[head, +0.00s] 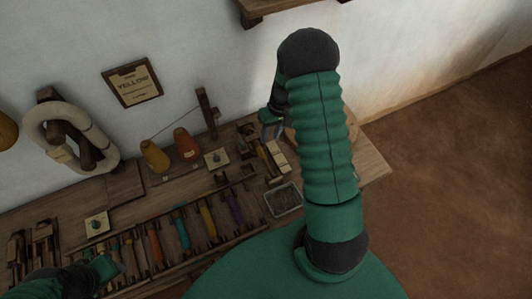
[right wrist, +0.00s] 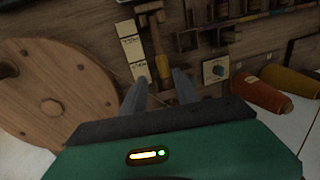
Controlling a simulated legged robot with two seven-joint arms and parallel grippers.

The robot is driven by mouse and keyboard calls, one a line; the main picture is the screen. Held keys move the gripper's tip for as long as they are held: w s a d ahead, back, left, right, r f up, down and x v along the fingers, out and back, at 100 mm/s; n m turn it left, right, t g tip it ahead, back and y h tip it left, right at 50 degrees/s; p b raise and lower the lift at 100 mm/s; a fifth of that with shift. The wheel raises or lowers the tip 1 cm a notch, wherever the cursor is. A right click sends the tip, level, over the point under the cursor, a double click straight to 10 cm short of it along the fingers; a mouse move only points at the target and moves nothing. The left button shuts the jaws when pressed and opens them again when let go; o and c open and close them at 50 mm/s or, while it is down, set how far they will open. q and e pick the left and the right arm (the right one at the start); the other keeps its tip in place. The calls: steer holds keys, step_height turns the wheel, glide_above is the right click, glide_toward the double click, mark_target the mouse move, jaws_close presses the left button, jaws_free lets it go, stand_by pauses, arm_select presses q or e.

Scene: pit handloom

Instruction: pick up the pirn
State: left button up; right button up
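Several coloured pirns lie in a row on the bench in the head view, among them orange (head: 155,248), teal (head: 180,233), yellow (head: 208,221) and purple (head: 235,208). A slim wooden piece with a yellow end (right wrist: 160,62) lies just beyond my right fingertips in the right wrist view; I cannot tell whether it is a pirn. My right gripper (right wrist: 157,86) is open, with nothing seen between its fingers; in the head view it is partly hidden behind my arm. My left gripper (head: 108,268) is over the bench's front left; its fingers are unclear.
A large wooden wheel (right wrist: 45,95) stands close to my right gripper. Yellow (head: 155,156) and orange (head: 186,143) thread cones stand at the back of the bench (head: 373,165). A metal tray (head: 283,200) lies near the front. A "YELLOW" sign (head: 132,83) hangs on the wall.

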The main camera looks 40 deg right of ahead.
glide_above(262, 152)
steer(key=s, duration=0.1)
steer(key=f, duration=0.6)
steer(key=shift+d+f, duration=0.2)
steer(key=x, duration=0.3)
steer(key=d+x, duration=0.1)
steer(key=x, duration=0.1)
steer(key=shift+w+a+f, duration=0.1)
steer(key=shift+w+f, duration=0.05)
steer(key=shift+f, duration=0.2)
steer(key=shift+w+a+f, duration=0.1)
steer(key=shift+w+a, duration=0.05)
steer(key=c, duration=0.6)
jaws_close()
